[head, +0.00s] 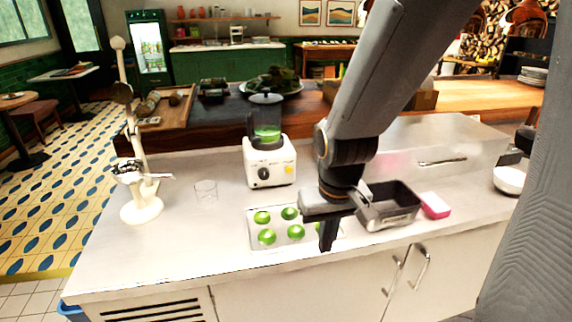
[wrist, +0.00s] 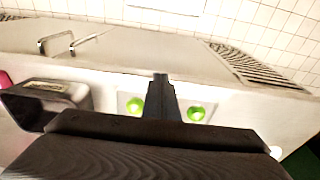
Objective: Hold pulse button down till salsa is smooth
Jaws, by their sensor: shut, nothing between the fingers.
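The blender (head: 268,158) stands upright on the counter, with a cream base, a dark knob and a small yellow button (head: 290,169) on its front. Its clear jar (head: 266,118) holds green salsa in the lower part, under a dark lid. I cannot tell how smooth the salsa is. My gripper (head: 328,238) points down, shut and empty, to the right of and nearer than the blender, by the right end of the lime tray. In the wrist view my shut fingers (wrist: 160,92) show over the tray, between two limes. The blender is not visible there.
A tray (head: 254,240) of green limes lies in front of the blender. A dark metal pan (head: 390,208) and a pink-and-white sponge (head: 435,205) are at right. A glass (head: 206,191) and a cream citrus press (head: 140,205) stand at left. The counter between glass and blender is clear.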

